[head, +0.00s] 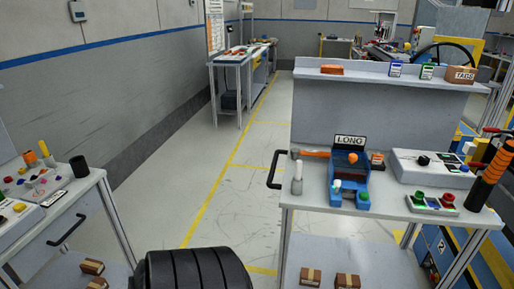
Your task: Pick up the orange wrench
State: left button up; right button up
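I cannot clearly make out an orange wrench. A long orange tool (312,153) lies at the back left of the right cart's top, partly hidden behind the blue module. It may be the wrench, but its shape is too small to tell. The blue module (347,188) carries a LONG sign (350,141), an orange knob and a green knob. Neither of my grippers is in view.
The right cart (405,208) also holds a white control box (430,168) and a button box (434,204). An orange-and-black cylinder (494,165) stands at its right edge. A left cart (70,197) holds small coloured parts. Clear floor (213,190) lies between the carts.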

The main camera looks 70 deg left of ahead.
aim_at(294, 152)
jog(key=u, duration=1.75)
